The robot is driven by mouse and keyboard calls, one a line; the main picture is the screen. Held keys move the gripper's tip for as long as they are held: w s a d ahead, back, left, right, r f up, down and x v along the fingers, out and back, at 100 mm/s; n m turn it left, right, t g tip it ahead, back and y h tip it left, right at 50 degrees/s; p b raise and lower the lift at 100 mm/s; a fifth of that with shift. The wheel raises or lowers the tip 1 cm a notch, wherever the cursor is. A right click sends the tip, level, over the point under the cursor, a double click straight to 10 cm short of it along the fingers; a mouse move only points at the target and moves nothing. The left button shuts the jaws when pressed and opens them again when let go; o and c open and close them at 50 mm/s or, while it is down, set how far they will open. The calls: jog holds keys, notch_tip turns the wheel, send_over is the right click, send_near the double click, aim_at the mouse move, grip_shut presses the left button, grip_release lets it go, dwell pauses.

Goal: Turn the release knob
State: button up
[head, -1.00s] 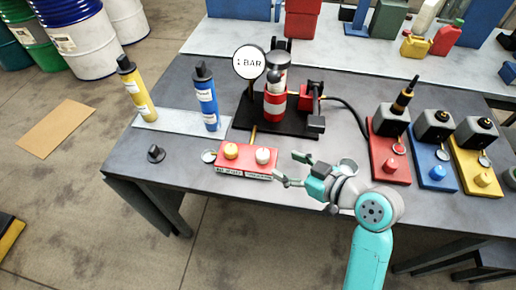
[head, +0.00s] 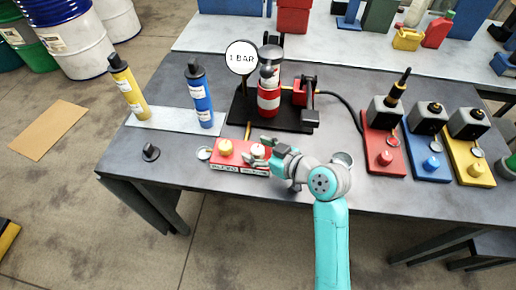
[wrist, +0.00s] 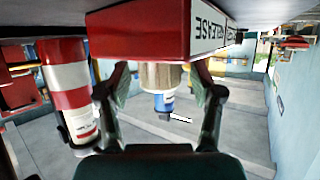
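The red control box (head: 237,167) lies near the table's front edge with a yellow knob (head: 226,147) on its left and a pale knob (head: 257,151) on its right. My gripper (head: 264,152) comes from the right and is at the pale knob. In the wrist view the box (wrist: 150,32) appears upside down with a RELEASE label (wrist: 210,30). The pale knob (wrist: 160,76) sits between my two fingers, with a visible gap on each side. My gripper (wrist: 160,92) is open around it. The knob's far side is hidden.
A red-and-white cylinder (head: 268,100) and a 1 BAR gauge (head: 242,57) stand behind the box. A blue bottle (head: 201,97) and a yellow bottle (head: 128,88) stand left. Red, blue and yellow stations are on the right. The front left of the table is mostly free.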

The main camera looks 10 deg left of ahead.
jog(key=c, duration=1.1)
jog(key=shift+m+t+h, duration=0.3)
jog(key=shift+t, duration=0.1)
jog(key=m+t+h, duration=0.2)
jog(key=m, duration=0.1)
jog(key=shift+s+a+h, duration=0.15)
jog(key=shift+h, duration=0.25)
jog(key=m+t+h, duration=0.1)
jog(key=m+h, duration=0.2)
jog(key=m+t+h, duration=0.1)
jog(key=m+h, duration=0.1)
jog(key=h, duration=0.1)
jog(key=shift+a+m+t, duration=0.1)
jog(key=shift+m+t, duration=0.2)
jog(key=shift+m, duration=0.1)
jog(key=m+h, duration=0.4)
jog(key=h, duration=0.1)
jog(key=shift+m+g+h, duration=1.2)
jog(key=shift+m+h, duration=0.9)
jog(key=shift+m, duration=0.3)
